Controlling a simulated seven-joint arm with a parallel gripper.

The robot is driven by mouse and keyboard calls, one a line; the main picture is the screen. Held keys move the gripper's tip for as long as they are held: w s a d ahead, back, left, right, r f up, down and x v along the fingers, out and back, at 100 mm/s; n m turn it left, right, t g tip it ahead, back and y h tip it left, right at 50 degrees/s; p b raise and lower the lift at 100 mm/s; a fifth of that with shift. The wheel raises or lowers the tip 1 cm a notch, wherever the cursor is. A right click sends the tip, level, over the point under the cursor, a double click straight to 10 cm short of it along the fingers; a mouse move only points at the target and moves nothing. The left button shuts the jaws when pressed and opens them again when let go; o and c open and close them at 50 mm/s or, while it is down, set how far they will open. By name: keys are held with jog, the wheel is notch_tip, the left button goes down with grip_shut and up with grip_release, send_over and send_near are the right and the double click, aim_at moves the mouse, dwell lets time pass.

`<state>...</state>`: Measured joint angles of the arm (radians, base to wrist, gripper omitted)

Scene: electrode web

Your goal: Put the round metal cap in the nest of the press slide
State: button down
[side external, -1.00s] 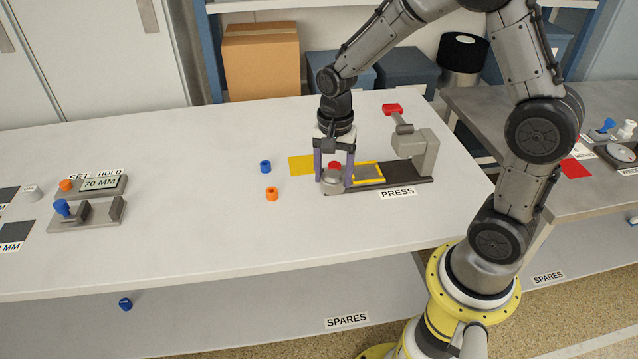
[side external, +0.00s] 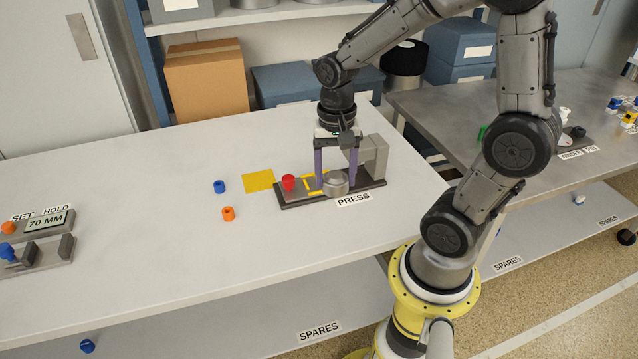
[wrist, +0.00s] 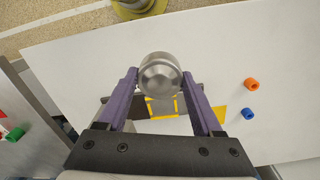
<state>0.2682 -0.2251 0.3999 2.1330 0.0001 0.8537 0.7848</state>
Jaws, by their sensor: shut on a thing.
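The round metal cap (side external: 336,184) is a short silver cylinder. My gripper (side external: 336,179) is shut on it, with one purple finger on each side. The wrist view shows the cap (wrist: 160,75) between the fingertips (wrist: 160,79), looking upright or nearly so. The press (side external: 370,158) stands behind the fingers. Its slide carries a yellow-edged nest (side external: 313,192), just left of the cap in the side view and partly covered by it. In the wrist view, yellow edges (wrist: 181,107) show beyond the cap. The height of the cap above the slide is hard to tell.
A red knob (side external: 289,183) stands at the slide's left end. A yellow patch (side external: 258,181), a blue ring (side external: 219,187) and an orange ring (side external: 228,214) lie to the left. The front of the table is clear beyond the PRESS label (side external: 353,199).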

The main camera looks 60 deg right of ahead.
jog(key=s+d+r+m, duration=0.1)
jog(key=s+d+m, duration=0.1)
jog(key=d, duration=0.3)
send_near(309, 180)
jog(key=s+f, duration=0.2)
jog(key=s, duration=0.1)
jog(key=shift+s+f, duration=0.2)
jog(key=shift+s, duration=0.1)
jog(key=shift+w+d+f, duration=0.15)
jog(key=shift+f, duration=1.55)
jog(key=shift+f, duration=0.15)
jog(key=shift+c, duration=0.2)
grip_release()
